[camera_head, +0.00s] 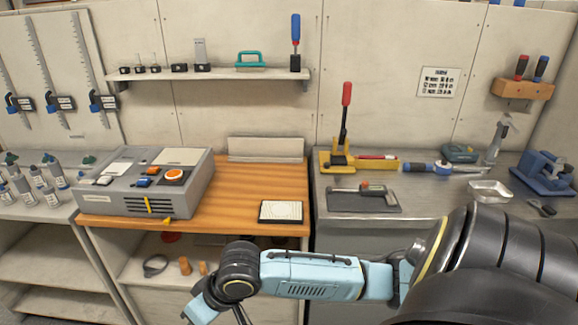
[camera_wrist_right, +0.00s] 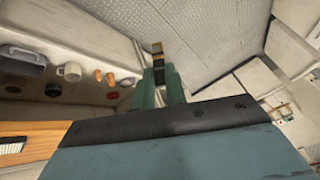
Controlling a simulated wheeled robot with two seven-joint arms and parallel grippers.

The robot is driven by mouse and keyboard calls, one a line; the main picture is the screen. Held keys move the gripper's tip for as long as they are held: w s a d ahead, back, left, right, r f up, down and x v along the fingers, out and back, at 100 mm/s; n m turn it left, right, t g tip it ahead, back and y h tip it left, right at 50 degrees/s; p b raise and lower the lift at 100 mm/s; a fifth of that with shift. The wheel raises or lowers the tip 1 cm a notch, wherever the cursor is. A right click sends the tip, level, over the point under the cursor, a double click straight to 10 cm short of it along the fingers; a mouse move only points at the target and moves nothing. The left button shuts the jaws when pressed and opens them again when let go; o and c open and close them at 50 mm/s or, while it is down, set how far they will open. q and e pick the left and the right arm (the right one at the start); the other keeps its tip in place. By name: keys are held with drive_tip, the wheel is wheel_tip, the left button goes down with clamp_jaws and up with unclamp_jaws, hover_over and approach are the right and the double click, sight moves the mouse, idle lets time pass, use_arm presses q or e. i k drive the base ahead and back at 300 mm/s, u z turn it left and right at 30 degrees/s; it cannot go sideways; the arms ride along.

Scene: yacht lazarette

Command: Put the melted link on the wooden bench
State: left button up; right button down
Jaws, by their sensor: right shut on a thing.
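The wooden bench (camera_head: 235,190) has an orange-brown top and stands left of centre in the head view. Its edge also shows at the lower left of the wrist view (camera_wrist_right: 45,131). My right arm reaches in from the right, low in front of the bench. My right gripper (camera_wrist_right: 159,75) is shut on a small dark and yellow piece, apparently the melted link (camera_wrist_right: 157,48), which sticks out past the fingertips above the metal floor. Its shape is mostly hidden by the fingers. In the head view the fingertips are cut off by the lower edge. My left gripper is not in view.
A grey device (camera_head: 150,180) fills the bench's left part, and a white ribbed pad (camera_head: 281,212) lies front right. The bench middle is clear. A shelf below holds orange cones (camera_head: 185,265) and a ring. A metal counter (camera_head: 430,215) with tools adjoins on the right.

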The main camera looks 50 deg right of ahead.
sight(240, 205)
drive_tip(key=z, duration=0.7)
drive_tip(key=i, duration=0.8)
drive_tip(key=z, duration=0.65)
